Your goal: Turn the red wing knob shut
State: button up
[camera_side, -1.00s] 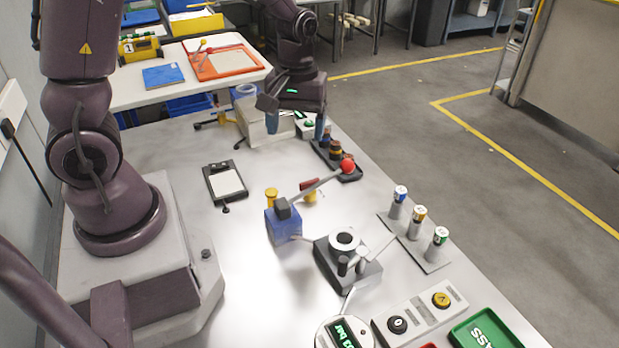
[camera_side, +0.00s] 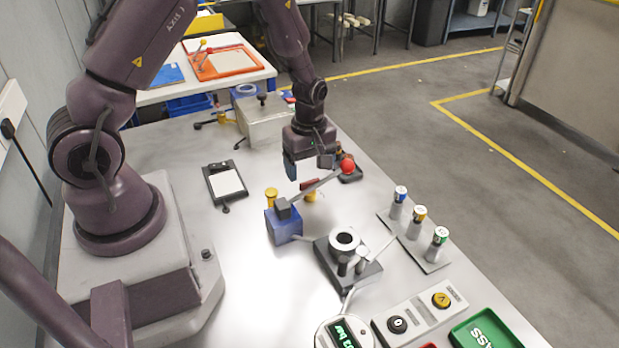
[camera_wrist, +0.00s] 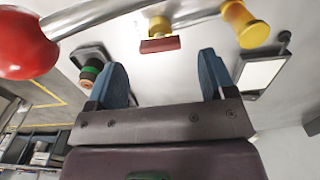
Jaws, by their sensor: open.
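The red wing knob (camera_side: 309,185) sits on a small brass-yellow fitting in the middle of the bench, partly behind a grey lever. In the wrist view the red wing (camera_wrist: 160,45) shows as a flat bar lying crosswise, beyond the fingertips and between their lines. My gripper (camera_side: 308,168) is above and slightly behind the knob in the side view, fingers pointing down. Its two blue fingers are apart and empty in the wrist view (camera_wrist: 163,65). They do not appear to touch the knob.
A grey lever with a red ball (camera_side: 347,166) rises from a blue block (camera_side: 283,228) and passes close to the knob and gripper. A yellow knob (camera_side: 271,195) stands left of it. A clamp fixture (camera_side: 345,262) stands in front.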

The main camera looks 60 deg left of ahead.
aim_at(309, 181)
jog(key=shift+f, duration=1.9)
jog(key=c, duration=0.9)
jog(key=shift+c, duration=0.2)
